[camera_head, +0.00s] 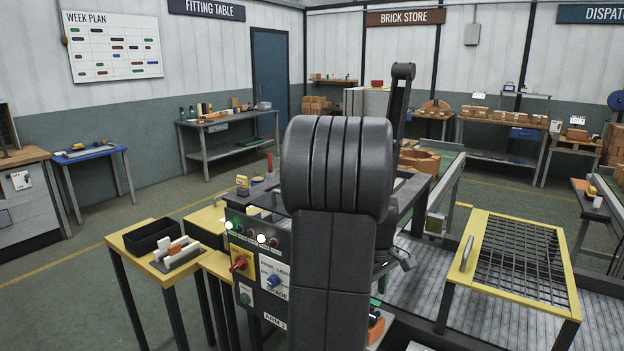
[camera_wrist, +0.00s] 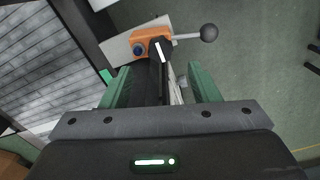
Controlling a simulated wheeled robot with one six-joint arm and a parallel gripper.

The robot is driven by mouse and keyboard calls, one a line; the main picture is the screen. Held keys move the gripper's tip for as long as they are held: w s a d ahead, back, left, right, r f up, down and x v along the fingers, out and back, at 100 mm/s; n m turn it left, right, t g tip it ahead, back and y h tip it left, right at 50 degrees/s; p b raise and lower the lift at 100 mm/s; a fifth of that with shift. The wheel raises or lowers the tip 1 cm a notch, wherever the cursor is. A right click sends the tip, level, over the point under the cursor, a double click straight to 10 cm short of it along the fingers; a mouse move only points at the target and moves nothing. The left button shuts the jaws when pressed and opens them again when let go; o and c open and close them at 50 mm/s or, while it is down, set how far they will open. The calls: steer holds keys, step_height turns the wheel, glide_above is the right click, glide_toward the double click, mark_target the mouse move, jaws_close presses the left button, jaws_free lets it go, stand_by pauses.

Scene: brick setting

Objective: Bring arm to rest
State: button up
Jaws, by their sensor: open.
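My arm (camera_head: 335,220) rises in the middle of the head view, its dark links covering much of the bench behind. My gripper (camera_wrist: 162,80) shows in the wrist view with its two green fingers apart. Nothing is held between them. Beyond the fingers is an orange lever box (camera_wrist: 150,44) with a grey ball-ended handle (camera_wrist: 208,32). The fingers look apart from it, but the exact gap is hard to judge. In the head view my gripper is mostly hidden behind the arm.
A control panel (camera_head: 262,270) with knobs and lit lamps stands left of the arm. A small yellow-topped table (camera_head: 140,240) holds a black bin (camera_head: 153,236). At right is a yellow-framed mesh rack (camera_head: 565,262). Open floor (camera_head: 90,290) lies at left.

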step_height(320, 180, up, 7)
step_height(320, 180, down, 13)
steer(key=shift+f+p, duration=0.1)
steer(key=shift+p, duration=0.2)
steer(key=shift+f, duration=0.3)
steer(key=m+p, duration=0.1)
steer(key=m, duration=0.5)
steer(key=shift+r, duration=0.1)
steer(key=m+p, duration=0.2)
steer(key=m, duration=0.4)
steer(key=shift+r+m, duration=0.3)
steer(key=shift+r, duration=0.1)
step_height(320, 180, up, 7)
steer(key=shift+f+b, duration=0.1)
steer(key=shift+b, duration=0.4)
